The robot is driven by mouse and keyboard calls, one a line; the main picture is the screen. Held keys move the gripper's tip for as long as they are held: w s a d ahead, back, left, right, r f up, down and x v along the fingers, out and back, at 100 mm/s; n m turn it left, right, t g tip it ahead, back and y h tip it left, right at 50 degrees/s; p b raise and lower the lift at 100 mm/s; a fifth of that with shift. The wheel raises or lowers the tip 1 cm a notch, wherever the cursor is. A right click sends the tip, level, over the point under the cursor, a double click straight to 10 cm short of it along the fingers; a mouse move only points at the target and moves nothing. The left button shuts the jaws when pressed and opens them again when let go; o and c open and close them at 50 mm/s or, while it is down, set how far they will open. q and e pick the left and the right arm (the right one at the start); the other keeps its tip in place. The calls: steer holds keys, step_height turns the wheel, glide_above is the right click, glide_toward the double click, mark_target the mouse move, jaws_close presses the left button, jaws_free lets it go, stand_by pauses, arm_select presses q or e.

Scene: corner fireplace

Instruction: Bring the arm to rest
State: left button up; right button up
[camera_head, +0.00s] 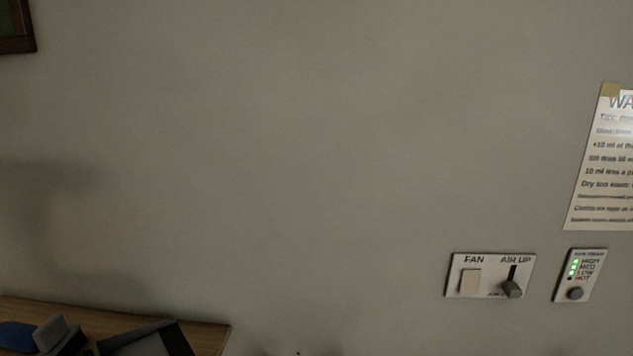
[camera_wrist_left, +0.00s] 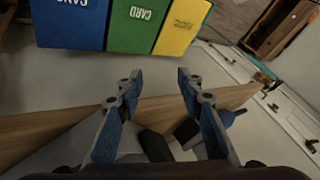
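My left gripper (camera_wrist_left: 159,75) shows in the left wrist view, its two blue-padded fingers spread apart. Nothing shows held between them. It hangs over a wooden surface (camera_wrist_left: 50,130); its exact height cannot be told. The head view shows neither gripper, only the wall and a corner of a wooden top (camera_head: 213,337) at bottom left. My right gripper is in neither view.
Blue, green and yellow bins (camera_wrist_left: 140,25) stand beyond the fingers. Dark blocks (camera_wrist_left: 187,131) and a blue object (camera_wrist_left: 232,116) lie near the gripper. A fan switch panel (camera_head: 490,275), a lit indicator panel (camera_head: 580,275) and a paper notice (camera_head: 603,165) are on the wall.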

arm_select(q)
steer(key=s+d+f+m+h, duration=0.35)
steer(key=s+d, duration=0.45)
steer(key=d, duration=0.4)
steer(key=s+d+f+m+h, duration=0.2)
steer(key=s+d+f+h, duration=0.15)
steer(key=s+d, duration=0.65)
step_height(320, 180, down, 30)
steer(key=d+g+b, duration=0.1)
steer(key=d+b, duration=0.1)
steer(key=b, duration=0.3)
steer(key=s+a+f+b, duration=0.1)
steer(key=s+f+b, duration=0.1)
steer(key=s+f, duration=0.6)
steer(key=s+a+f+g+b, duration=0.1)
steer(key=s+a+f, duration=0.1)
steer(key=s+f, duration=0.7)
step_height(320, 180, down, 5)
steer(key=shift+f+g+y+b, duration=0.15)
steer(key=shift+g+y+b, duration=0.15)
steer(key=shift+b, duration=0.1)
